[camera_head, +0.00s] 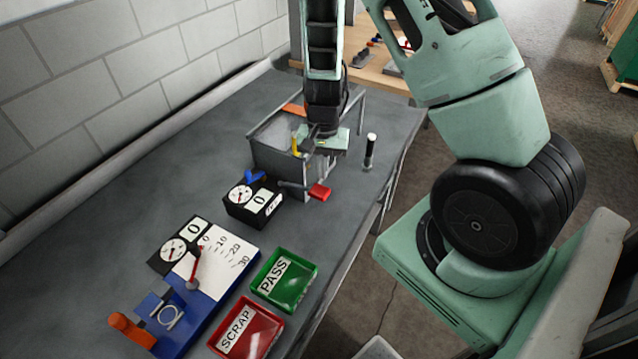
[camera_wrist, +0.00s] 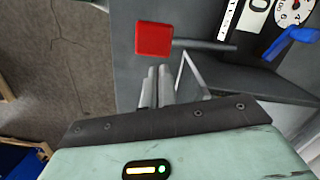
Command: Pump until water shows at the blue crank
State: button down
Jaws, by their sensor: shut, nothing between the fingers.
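A grey open-topped tank (camera_head: 282,157) stands on the bench in the head view. A lever with a red pad (camera_head: 320,191) sticks out from its near side; the red pad also shows in the wrist view (camera_wrist: 154,39), just beyond my fingertips. The blue crank (camera_head: 254,176) sits by the tank at a black gauge box (camera_head: 246,211) reading 0; it also shows at the wrist view's right edge (camera_wrist: 290,43). I see no water at it. My gripper (camera_wrist: 158,70) is shut and empty, apart from the red pad in the picture. Its fingertips are hard to make out in the head view.
A blue fixture with a scale plate (camera_head: 222,256) and an orange handle (camera_head: 131,328) stands at the near left. A green PASS tray (camera_head: 285,280) and a red SCRAP tray (camera_head: 247,328) lie beside it. A dark upright post (camera_head: 370,150) stands right of the tank.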

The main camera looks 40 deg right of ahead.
jog(key=r+p, duration=0.2)
jog(key=a+r+p, duration=0.1)
jog(key=r, duration=0.1)
jog(key=shift+s+r, duration=0.1)
jog(key=shift+s, duration=0.2)
dwell(0.5)
jog(key=s+r+p, duration=0.1)
jog(key=r+p, duration=0.1)
jog(key=p, duration=0.1)
jog(key=shift+s, duration=0.2)
jog(key=shift+w+a+r+p, duration=0.25)
jog(key=shift+a+r+p, duration=0.1)
jog(key=shift+p, duration=0.2)
